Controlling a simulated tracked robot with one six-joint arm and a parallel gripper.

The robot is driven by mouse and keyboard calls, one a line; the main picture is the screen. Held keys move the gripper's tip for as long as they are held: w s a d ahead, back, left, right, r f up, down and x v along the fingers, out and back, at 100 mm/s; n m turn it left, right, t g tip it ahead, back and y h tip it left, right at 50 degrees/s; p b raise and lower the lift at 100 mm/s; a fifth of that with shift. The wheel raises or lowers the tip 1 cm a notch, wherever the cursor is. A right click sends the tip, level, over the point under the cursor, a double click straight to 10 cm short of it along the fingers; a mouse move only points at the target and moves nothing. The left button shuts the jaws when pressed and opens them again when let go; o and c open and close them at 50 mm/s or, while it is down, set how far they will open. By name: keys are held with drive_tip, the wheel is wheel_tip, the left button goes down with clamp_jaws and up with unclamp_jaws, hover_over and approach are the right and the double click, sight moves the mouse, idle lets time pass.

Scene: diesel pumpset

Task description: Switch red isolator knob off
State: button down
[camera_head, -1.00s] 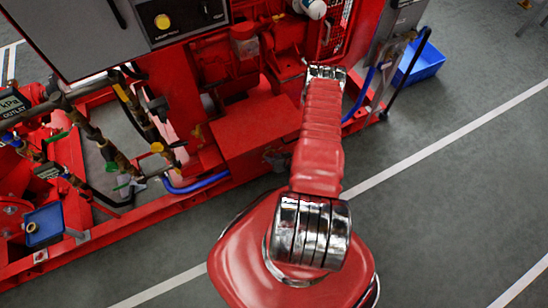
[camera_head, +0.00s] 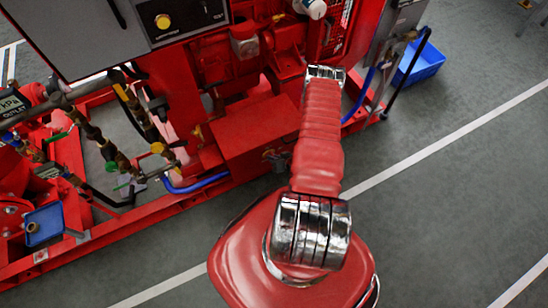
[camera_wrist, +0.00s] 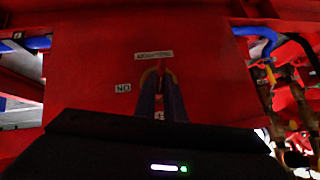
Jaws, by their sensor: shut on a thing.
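My gripper (camera_wrist: 161,92) shows in the wrist view as two dark bluish fingers with yellowish tips, close together in front of a red panel (camera_wrist: 90,70). The fingers are shut on the red isolator knob, of which only a little red shows between them; its exact angle is hard to tell. A small label that seems to read ON, upside down (camera_wrist: 123,88), sits left of the fingers. A longer label plate (camera_wrist: 154,54) sits just above them, its text too blurred to read. In the head view my arm hides the gripper and the knob.
The red pumpset frame (camera_head: 250,130) fills the upper left of the head view, with pipes and valves (camera_head: 110,150) at left. A grey cabinet (camera_head: 80,30) stands above. A blue bin (camera_head: 420,65) is at upper right. Grey floor (camera_head: 440,180) is clear at right.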

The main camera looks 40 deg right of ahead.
drive_tip(key=shift+a+n+g+h, duration=0.15)
drive_tip(key=shift+n+g+h, duration=0.25)
drive_tip(key=shift+h, duration=0.5)
drive_tip(key=c, duration=1.8)
unclamp_jaws()
drive_tip(key=shift+c, duration=0.2)
drive_tip(key=shift+r, duration=0.1)
drive_tip(key=v, duration=1.3)
drive_tip(key=shift+s+r, duration=0.15)
drive_tip(key=shift+s, duration=0.15)
